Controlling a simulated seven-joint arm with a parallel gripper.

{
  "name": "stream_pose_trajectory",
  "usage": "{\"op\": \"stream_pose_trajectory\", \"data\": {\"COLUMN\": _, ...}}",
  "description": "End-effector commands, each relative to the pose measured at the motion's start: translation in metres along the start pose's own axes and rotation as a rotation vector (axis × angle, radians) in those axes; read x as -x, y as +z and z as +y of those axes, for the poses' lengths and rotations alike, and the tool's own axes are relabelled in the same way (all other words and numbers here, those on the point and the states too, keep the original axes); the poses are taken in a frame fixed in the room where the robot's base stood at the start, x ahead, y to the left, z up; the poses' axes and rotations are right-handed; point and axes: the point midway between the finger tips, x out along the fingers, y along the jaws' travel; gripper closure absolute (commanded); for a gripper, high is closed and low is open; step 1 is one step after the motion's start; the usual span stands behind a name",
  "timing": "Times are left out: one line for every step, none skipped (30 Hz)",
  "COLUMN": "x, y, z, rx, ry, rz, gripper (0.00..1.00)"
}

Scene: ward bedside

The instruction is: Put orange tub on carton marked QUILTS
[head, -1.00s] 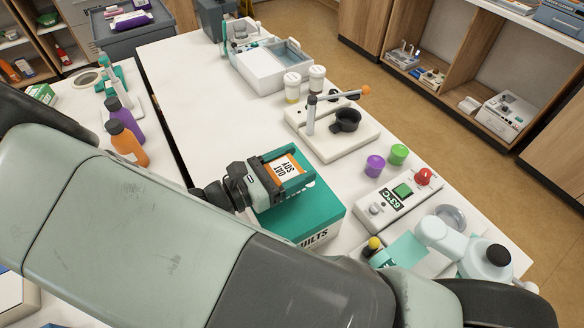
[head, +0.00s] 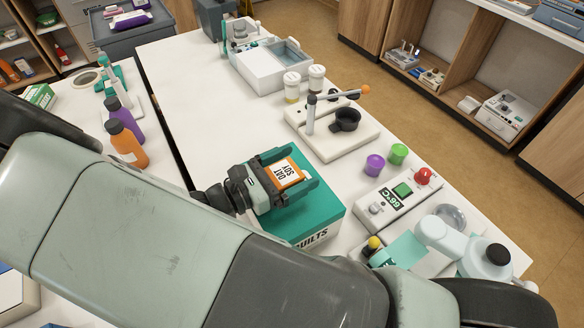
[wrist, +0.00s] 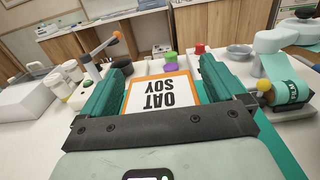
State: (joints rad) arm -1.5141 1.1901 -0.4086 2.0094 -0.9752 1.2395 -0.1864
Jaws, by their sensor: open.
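The orange tub (head: 291,175) has a white label reading OAT SOY. It appears to rest on top of the teal carton marked QUILTS (head: 325,208), though its underside is hidden. My gripper (head: 287,172) is open, with one finger on each side of the tub. In the wrist view the tub (wrist: 163,96) sits between the two teal fingers (wrist: 160,78), with a narrow gap visible at its left. Part of the carton (wrist: 284,152) shows at the lower right there.
Behind the carton stands a white board with a lever and black cup (head: 335,137). Purple (head: 375,165) and green (head: 398,154) pots and a temperature unit (head: 392,203) stand to the right. A dispenser (head: 440,240) is close at lower right.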

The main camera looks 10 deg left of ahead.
Motion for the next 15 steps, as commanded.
{"op": "stream_pose_trajectory", "data": {"x": 0.004, "y": 0.001, "z": 0.001, "rx": -0.001, "ry": 0.002, "rz": 0.002, "gripper": 0.05}}
{"op": "stream_pose_trajectory", "data": {"x": 0.007, "y": 0.0, "z": 0.001, "rx": -0.001, "ry": 0.003, "rz": 0.002, "gripper": 0.05}}
{"op": "stream_pose_trajectory", "data": {"x": 0.013, "y": 0.0, "z": 0.001, "rx": -0.002, "ry": 0.002, "rz": 0.002, "gripper": 0.05}}
{"op": "stream_pose_trajectory", "data": {"x": 0.019, "y": 0.0, "z": 0.001, "rx": -0.002, "ry": 0.003, "rz": 0.003, "gripper": 0.05}}
{"op": "stream_pose_trajectory", "data": {"x": 0.024, "y": 0.0, "z": 0.001, "rx": -0.002, "ry": 0.004, "rz": 0.004, "gripper": 0.05}}
{"op": "stream_pose_trajectory", "data": {"x": 0.033, "y": 0.001, "z": 0.001, "rx": -0.002, "ry": 0.003, "rz": 0.003, "gripper": 0.05}}
{"op": "stream_pose_trajectory", "data": {"x": 0.04, "y": 0.0, "z": 0.001, "rx": -0.003, "ry": 0.003, "rz": 0.004, "gripper": 0.05}}
{"op": "stream_pose_trajectory", "data": {"x": 0.047, "y": 0.0, "z": 0.001, "rx": -0.003, "ry": 0.005, "rz": 0.003, "gripper": 0.05}}
{"op": "stream_pose_trajectory", "data": {"x": 0.056, "y": 0.0, "z": 0.001, "rx": -0.002, "ry": 0.004, "rz": 0.004, "gripper": 0.05}}
{"op": "stream_pose_trajectory", "data": {"x": 0.062, "y": 0.0, "z": 0.001, "rx": -0.002, "ry": 0.003, "rz": 0.003, "gripper": 0.05}}
{"op": "stream_pose_trajectory", "data": {"x": 0.069, "y": 0.0, "z": 0.001, "rx": -0.002, "ry": 0.004, "rz": 0.004, "gripper": 0.05}}
{"op": "stream_pose_trajectory", "data": {"x": 0.077, "y": 0.0, "z": 0.001, "rx": -0.002, "ry": 0.003, "rz": 0.003, "gripper": 0.05}}
{"op": "stream_pose_trajectory", "data": {"x": 0.083, "y": 0.0, "z": 0.001, "rx": -0.003, "ry": 0.003, "rz": 0.003, "gripper": 0.05}}
{"op": "stream_pose_trajectory", "data": {"x": 0.089, "y": 0.0, "z": 0.001, "rx": -0.002, "ry": 0.003, "rz": 0.003, "gripper": 0.05}}
{"op": "stream_pose_trajectory", "data": {"x": 0.095, "y": 0.0, "z": 0.0, "rx": -0.001, "ry": 0.003, "rz": 0.003, "gripper": 0.05}}
